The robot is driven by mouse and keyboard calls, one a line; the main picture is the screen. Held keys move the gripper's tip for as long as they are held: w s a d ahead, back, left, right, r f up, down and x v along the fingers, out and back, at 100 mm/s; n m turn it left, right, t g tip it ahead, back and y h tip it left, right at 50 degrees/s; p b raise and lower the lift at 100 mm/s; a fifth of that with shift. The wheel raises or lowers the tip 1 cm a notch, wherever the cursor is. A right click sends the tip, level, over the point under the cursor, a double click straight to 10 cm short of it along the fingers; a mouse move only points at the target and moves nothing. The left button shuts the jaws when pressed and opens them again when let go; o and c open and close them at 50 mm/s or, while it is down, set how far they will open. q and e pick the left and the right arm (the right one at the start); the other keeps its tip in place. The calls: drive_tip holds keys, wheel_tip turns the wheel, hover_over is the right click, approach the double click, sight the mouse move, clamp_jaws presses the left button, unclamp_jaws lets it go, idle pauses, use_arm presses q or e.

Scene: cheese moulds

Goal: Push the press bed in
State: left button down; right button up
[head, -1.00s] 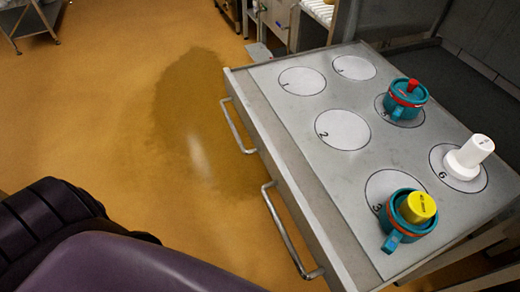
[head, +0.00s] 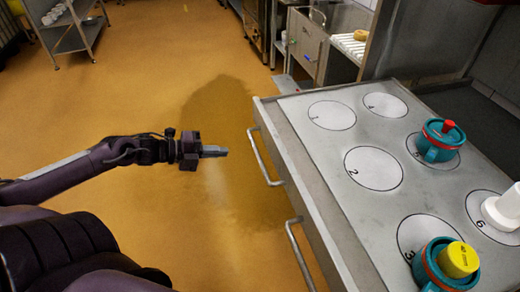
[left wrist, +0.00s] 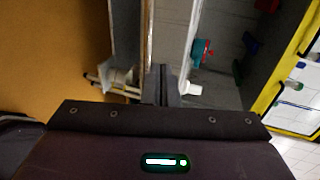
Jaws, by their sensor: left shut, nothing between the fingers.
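The press bed (head: 345,215) is a grey metal slab with numbered circles, at the right of the head view. Two metal handles, an upper one (head: 262,160) and a lower one (head: 297,255), are on its left front face. On it stand a teal mould with a red knob (head: 440,140), a teal mould with a yellow top (head: 445,265) and a white piece (head: 503,208). My left gripper (head: 222,151) is shut and empty, left of the upper handle and apart from it. Its fingers show in the left wrist view (left wrist: 161,85). My right gripper is not in view.
A sink counter and white rack (head: 350,45) stand behind the bed. A grey shelf trolley (head: 70,30) is at the far left. The orange floor (head: 130,90) between them is clear, with a dark wet-looking patch (head: 215,110).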

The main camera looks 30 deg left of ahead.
use_arm(q)
drive_tip(key=b, duration=0.3)
approach(272, 149)
drive_tip(key=d+f, duration=0.1)
drive_tip(key=x, duration=0.4)
drive_tip(key=shift+w+r, duration=0.25)
drive_tip(key=shift+w, duration=0.05)
drive_tip(key=shift+w+d, duration=0.35)
drive_tip(key=shift+d, duration=0.05)
drive_tip(key=shift+w, duration=0.1)
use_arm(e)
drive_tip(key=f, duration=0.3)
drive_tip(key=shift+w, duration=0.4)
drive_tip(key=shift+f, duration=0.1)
use_arm(q)
drive_tip(key=shift+d, duration=0.1)
